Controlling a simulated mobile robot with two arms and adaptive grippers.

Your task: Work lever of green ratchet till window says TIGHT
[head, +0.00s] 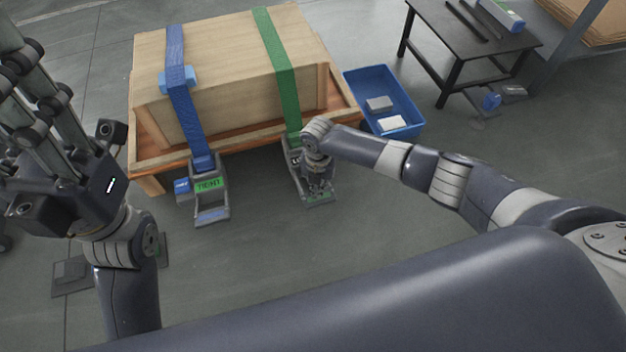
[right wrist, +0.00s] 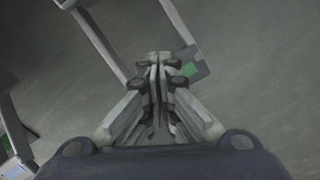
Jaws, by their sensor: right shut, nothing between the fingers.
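The green strap (head: 280,75) runs over the crate down to its grey ratchet (head: 294,158). My right gripper (head: 320,192) is shut and empty, low over this ratchet's lever, and hides much of it. In the right wrist view the fingers (right wrist: 160,65) are closed together in front of the lever's frame (right wrist: 98,42), whose end bar carries a green patch (right wrist: 190,69). Whether they touch it I cannot tell. The green ratchet's window cannot be read. My left gripper (head: 22,75) is raised at the far left, away from the ratchets; its opening is unclear.
The blue strap (head: 178,80) ends at a second ratchet (head: 212,212) whose green window (head: 209,185) reads TIGHT. The wooden crate (head: 225,85) stands on a pallet (head: 145,158). A blue bin (head: 408,88) and a black table (head: 470,40) stand right.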

